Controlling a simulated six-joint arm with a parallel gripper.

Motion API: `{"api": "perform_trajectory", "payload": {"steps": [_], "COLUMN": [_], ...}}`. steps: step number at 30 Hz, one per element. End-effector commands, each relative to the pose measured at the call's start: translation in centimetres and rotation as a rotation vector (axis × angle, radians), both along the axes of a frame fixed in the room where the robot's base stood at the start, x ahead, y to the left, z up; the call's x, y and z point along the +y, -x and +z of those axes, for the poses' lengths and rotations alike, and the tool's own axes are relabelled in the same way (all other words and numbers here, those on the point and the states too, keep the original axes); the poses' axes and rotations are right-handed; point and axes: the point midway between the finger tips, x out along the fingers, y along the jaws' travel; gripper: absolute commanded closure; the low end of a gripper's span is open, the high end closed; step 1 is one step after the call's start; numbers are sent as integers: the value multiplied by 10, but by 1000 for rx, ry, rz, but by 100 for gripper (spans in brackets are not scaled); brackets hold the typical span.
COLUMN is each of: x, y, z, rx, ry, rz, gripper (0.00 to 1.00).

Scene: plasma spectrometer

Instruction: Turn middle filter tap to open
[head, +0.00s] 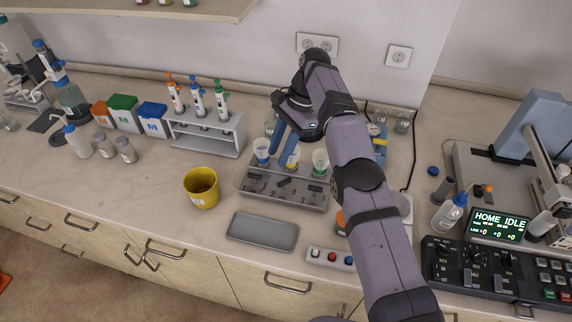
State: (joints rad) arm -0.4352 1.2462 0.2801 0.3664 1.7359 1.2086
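The filter rack (250,187) is a grey block in the middle of the bench. Three clear funnels stand on it: a blue-marked left one (262,152), a yellow-marked middle one (293,163) and a green-marked right one (320,162). Small dark taps sit along its front; the middle tap (283,182) is below the yellow-marked funnel, its exact angle too small to tell. My gripper (277,158) hangs over the rack between the left and middle funnels, its two blue fingers apart with nothing visible between them. The fingertips appear above and behind the middle tap; contact cannot be told.
A yellow cup (201,188) stands left of the rack, and a grey tray (263,231) lies in front. A button box (330,258) is front right. My forearm hides the bench right of the filter rack.

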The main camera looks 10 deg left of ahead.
Motion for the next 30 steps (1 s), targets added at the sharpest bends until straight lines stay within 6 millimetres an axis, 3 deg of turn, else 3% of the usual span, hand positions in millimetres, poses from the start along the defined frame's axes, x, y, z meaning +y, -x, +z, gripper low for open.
{"api": "perform_trajectory", "payload": {"steps": [3,7,13,18,23,30], "x": [25,32,11,-17,-14,-13], "y": [13,37,40,23,-1,-2], "z": [28,36,10,-35,-38,-41], "rx": [-47,-49,-103,-171,-260,-262], "ry": [-24,28,174,291,286,282], "rz": [50,95,75,25,-25,-43], "gripper": [70,70,70,70,70,70]}}
